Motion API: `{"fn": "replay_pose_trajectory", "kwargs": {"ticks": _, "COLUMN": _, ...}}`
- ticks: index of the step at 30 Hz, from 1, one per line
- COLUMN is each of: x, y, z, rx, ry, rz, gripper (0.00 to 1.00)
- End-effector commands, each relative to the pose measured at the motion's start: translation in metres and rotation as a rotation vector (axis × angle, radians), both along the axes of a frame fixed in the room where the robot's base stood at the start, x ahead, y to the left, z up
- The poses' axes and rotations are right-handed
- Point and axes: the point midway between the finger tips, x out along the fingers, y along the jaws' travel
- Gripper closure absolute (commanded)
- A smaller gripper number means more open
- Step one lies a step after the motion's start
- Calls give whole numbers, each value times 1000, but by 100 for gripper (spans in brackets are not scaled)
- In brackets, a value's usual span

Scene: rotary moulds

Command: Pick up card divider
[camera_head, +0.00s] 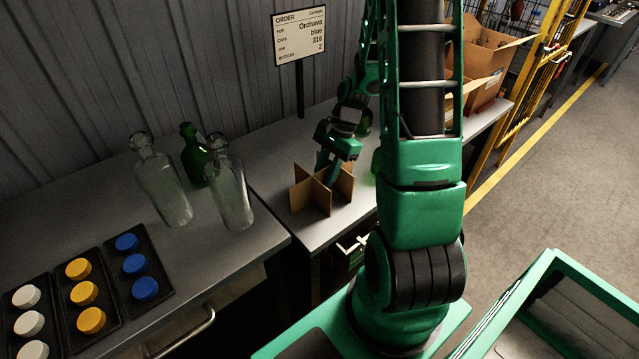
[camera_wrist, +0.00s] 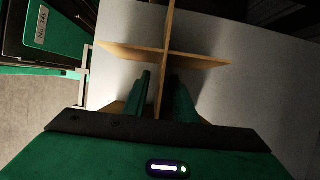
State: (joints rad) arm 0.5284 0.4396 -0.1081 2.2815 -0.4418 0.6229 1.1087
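The card divider (camera_head: 311,194) is a brown cardboard cross standing upright on the grey bench, in the middle of the head view. In the wrist view the divider (camera_wrist: 190,58) shows its crossed panels, one running between my fingers. My gripper (camera_wrist: 161,80) is open, with one green finger on each side of that panel and a narrow gap showing beside it. In the head view my gripper (camera_head: 329,178) reaches down at the divider from behind and hides part of it. The ends of the fingers are partly hidden there.
Two clear bottles (camera_head: 163,183) and a green bottle (camera_head: 193,158) stand on the left bench. Black trays (camera_head: 113,296) hold white, yellow and blue caps. An order sign (camera_head: 300,36) stands behind the divider. A cardboard box (camera_head: 488,58) is at the back right.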

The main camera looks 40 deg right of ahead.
Motion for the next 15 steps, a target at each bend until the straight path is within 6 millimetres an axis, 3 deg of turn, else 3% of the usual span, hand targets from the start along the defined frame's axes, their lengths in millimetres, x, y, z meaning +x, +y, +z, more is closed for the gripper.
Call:
{"fn": "replay_pose_trajectory", "kwargs": {"ticks": 3, "x": 0, "y": 0, "z": 0, "rx": 0, "ry": 0, "rz": 0, "gripper": 75}}
{"fn": "replay_pose_trajectory", "kwargs": {"ticks": 6, "x": 0, "y": 0, "z": 0, "rx": 0, "ry": 0, "rz": 0, "gripper": 99}}
{"fn": "replay_pose_trajectory", "kwargs": {"ticks": 15, "x": 0, "y": 0, "z": 1, "rx": 0, "ry": 0, "rz": 0, "gripper": 100}}
